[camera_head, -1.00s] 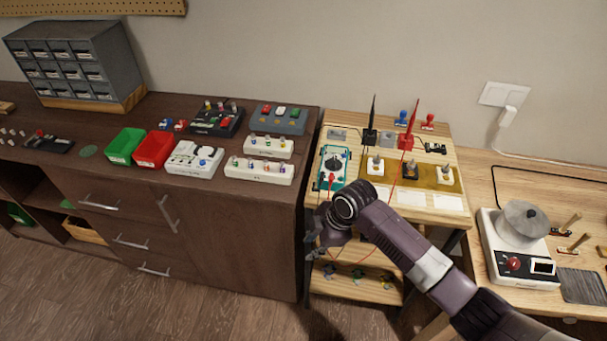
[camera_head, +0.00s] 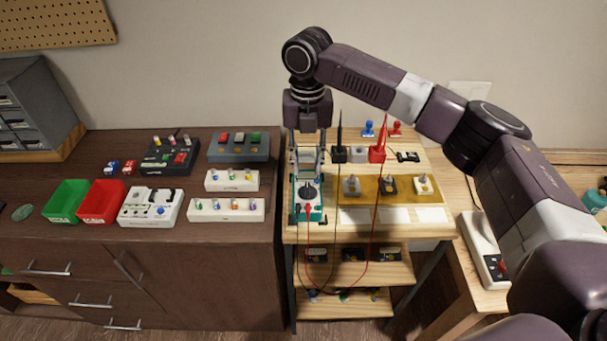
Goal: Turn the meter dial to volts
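The meter (camera_head: 314,212) is a teal-edged box with a light face on the left side of the small wooden table. Its round black dial (camera_head: 307,191) faces up. Red and black leads are plugged into its front end. My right gripper (camera_head: 307,168) points down from above, at the far end of the meter, just behind the dial in the picture. Its two fingers are spread apart with nothing seen between them. I cannot tell whether the fingertips touch the meter. The dial's markings are too small to read. My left gripper is out of view.
A black probe stand (camera_head: 339,154) and a red probe stand (camera_head: 377,154) are right of the gripper. Several knobs stand on a yellow-brown mat (camera_head: 366,189).

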